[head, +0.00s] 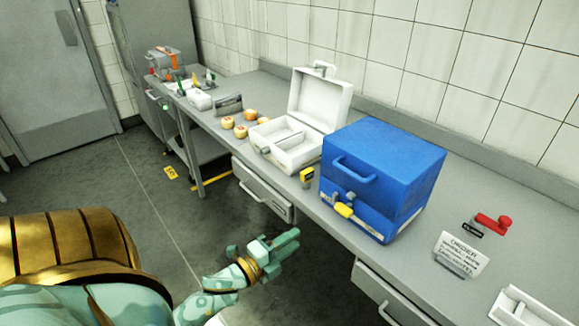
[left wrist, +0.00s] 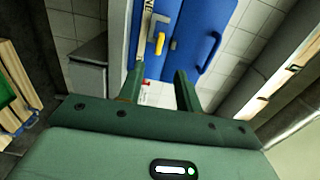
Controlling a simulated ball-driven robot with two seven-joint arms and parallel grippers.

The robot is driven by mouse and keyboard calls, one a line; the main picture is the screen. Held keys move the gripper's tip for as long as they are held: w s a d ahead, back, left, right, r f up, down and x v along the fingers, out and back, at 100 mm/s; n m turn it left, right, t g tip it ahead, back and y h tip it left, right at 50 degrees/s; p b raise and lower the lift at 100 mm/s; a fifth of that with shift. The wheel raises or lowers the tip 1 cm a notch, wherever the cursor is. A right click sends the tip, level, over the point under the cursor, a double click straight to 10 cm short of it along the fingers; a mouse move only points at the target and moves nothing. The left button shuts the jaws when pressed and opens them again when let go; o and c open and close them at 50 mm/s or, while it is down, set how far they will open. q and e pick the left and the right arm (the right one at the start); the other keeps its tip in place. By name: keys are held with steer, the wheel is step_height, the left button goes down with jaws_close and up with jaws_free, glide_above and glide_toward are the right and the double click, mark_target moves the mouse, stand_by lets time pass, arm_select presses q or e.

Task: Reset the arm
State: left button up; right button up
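My left gripper (head: 288,243) is in front of the counter, low over the floor, beside the drawer front. In the left wrist view its two green fingers (left wrist: 160,82) stand apart with nothing between them, so it is open and empty. The left arm comes in from the lower left, past a gold and green part of my body. My right gripper is not in either view.
A grey counter (head: 480,198) runs along the tiled wall. On it stand a closed blue case (head: 385,160) with a yellow latch, an open white case (head: 322,100), several small cheese wheels (head: 240,131) and a sign (head: 461,254). Open floor (head: 150,215) lies to the left.

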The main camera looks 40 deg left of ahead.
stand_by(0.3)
arm_select(q)
steer(key=s+f+n+g+y, duration=0.2)
steer(key=s+f+n+g, duration=0.3)
steer(key=f, duration=0.7)
steer(key=s+f+n+g+y, duration=0.1)
steer(key=s+f+n+g, duration=0.35)
steer(key=f, duration=0.75)
steer(key=s+d+f+n+g, duration=0.1)
steer(key=s+d+f+g, duration=0.1)
steer(key=s+f, duration=0.3)
steer(key=s+d+f+n+g+h, duration=0.1)
steer(key=s+d+f, duration=0.4)
steer(key=s, duration=0.8)
steer(key=s+d+f+n+g, duration=0.3)
steer(key=s+f, duration=0.3)
steer(key=s, duration=0.3)
steer(key=shift+s+d+g+h, duration=0.25)
steer(key=shift+d+g+h, duration=0.2)
steer(key=shift+g, duration=0.4)
steer(key=shift+f+n, duration=0.1)
steer(key=shift+n, duration=0.15)
